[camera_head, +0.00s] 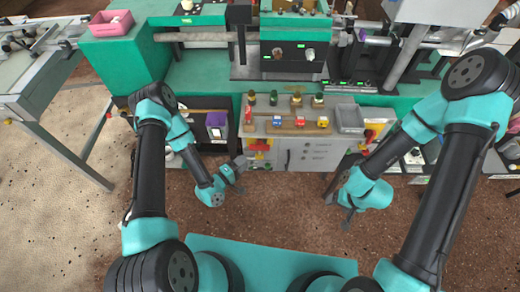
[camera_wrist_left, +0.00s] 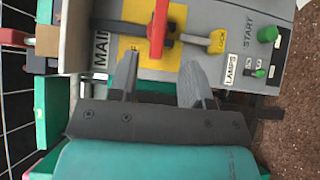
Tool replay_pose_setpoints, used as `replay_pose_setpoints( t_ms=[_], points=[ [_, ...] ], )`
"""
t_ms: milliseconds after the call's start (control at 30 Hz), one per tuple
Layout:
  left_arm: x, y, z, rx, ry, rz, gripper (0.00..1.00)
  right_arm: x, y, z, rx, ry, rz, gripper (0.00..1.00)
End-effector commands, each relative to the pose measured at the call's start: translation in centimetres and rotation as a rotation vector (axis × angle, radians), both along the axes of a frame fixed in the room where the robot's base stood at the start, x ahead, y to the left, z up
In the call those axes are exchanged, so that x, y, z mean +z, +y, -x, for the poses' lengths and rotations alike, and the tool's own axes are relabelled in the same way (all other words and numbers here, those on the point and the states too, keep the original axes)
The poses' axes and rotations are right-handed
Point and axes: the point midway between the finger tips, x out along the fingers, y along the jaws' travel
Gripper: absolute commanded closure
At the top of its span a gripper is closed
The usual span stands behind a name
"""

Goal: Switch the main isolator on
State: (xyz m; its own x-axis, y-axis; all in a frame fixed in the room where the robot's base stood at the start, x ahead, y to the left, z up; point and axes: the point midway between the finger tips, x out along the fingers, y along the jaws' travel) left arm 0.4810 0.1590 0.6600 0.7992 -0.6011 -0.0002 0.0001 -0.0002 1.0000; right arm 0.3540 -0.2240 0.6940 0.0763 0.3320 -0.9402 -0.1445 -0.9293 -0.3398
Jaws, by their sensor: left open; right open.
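The main isolator (camera_head: 260,146) is a red lever on a yellow plate, at the left of the grey panel front. In the left wrist view its red lever (camera_wrist_left: 157,28) runs along the direction of the MAIN lettering, with a dark grey bar crossing behind it. A yellow LOCK tab (camera_wrist_left: 202,48) is beside it. My left gripper (camera_head: 241,173) is open and empty, just short of the panel; in the wrist view its fingers (camera_wrist_left: 160,82) point toward the lever, apart from it. My right gripper (camera_head: 340,202) is open and empty, out in front of the panel's right part.
A green START button (camera_wrist_left: 268,34) and a small green LAMPS switch (camera_wrist_left: 259,73) are near the isolator. Above the panel, a wooden tray (camera_head: 290,126) holds coloured blocks, with a grey bin (camera_head: 348,118) at its right. The brown floor between my grippers is clear.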

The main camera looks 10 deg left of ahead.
Motion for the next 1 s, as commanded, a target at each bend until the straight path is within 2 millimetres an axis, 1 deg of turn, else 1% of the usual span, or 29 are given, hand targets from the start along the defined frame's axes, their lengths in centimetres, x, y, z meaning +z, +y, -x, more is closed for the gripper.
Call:
replay_pose_setpoints(
  t_ms=[33,600,767,1000],
  points=[
    [0.0,-0.6,-0.6,-0.004,-0.003,0.000,0.55,0.0,0.0,0.0,0.000,0.000,0.000,0.32],
    [0.0,-5.5,-7.2,-0.003,-0.002,-0.001,0.55,0.0,0.0,0.0,0.000,0.000,0.000,0.32],
    [0.0,-6.1,-8.1,-0.001,-0.001,0.000,0.55,0.0,0.0,0.0,0.000,0.000,0.000,0.32],
    [0.0,-6.2,-8.2,0.000,0.000,0.000,0.55,0.0,0.0,0.0,0.000,0.000,0.000,0.32]
  ],
)
